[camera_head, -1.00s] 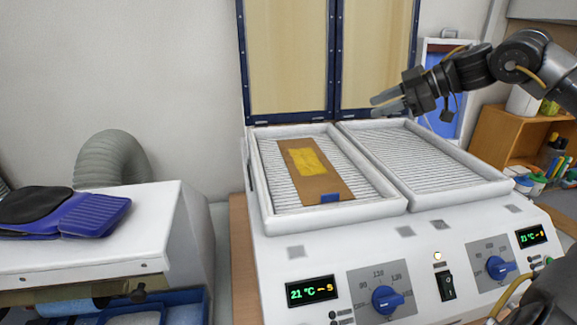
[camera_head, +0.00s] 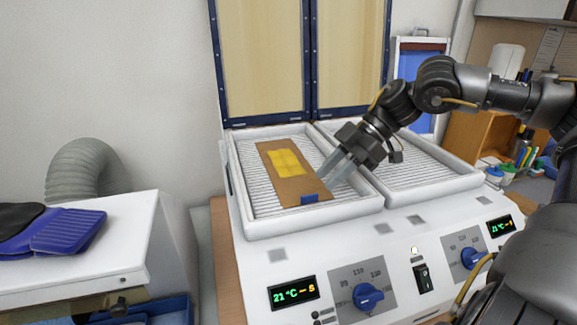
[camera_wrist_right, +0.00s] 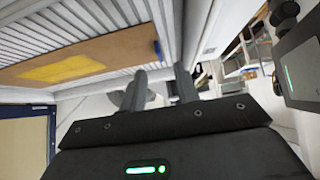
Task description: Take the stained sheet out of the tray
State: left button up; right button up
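The stained sheet (camera_head: 276,161) is a brown rectangle with a yellow patch and a small blue tab at its near end. It lies flat on the slats of the left tray (camera_head: 247,229), which has a white rim. My right gripper (camera_head: 330,182) is just right of the sheet's near end, above the tray's right side, with its fingers pointing down and left. In the right wrist view the two fingers (camera_wrist_right: 158,90) stand apart with nothing between them, and the sheet (camera_wrist_right: 100,55) lies to their upper left. My left gripper is not in view.
The right tray (camera_head: 457,186) is empty. Control knobs and displays line the white machine's front (camera_head: 300,270). The raised lid (camera_head: 263,60) stands behind the trays. A white unit with a blue pad (camera_head: 68,232) is at the left, and a wooden shelf (camera_head: 478,135) is at the right.

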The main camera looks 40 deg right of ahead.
aim_at(310, 195)
jog(key=shift+a+f+p, duration=0.15)
jog(key=shift+a+p, duration=0.1)
jog(key=shift+p, duration=0.15)
jog(key=shift+p+x, duration=0.85)
jog(key=shift+x, duration=1.4)
grip_shut()
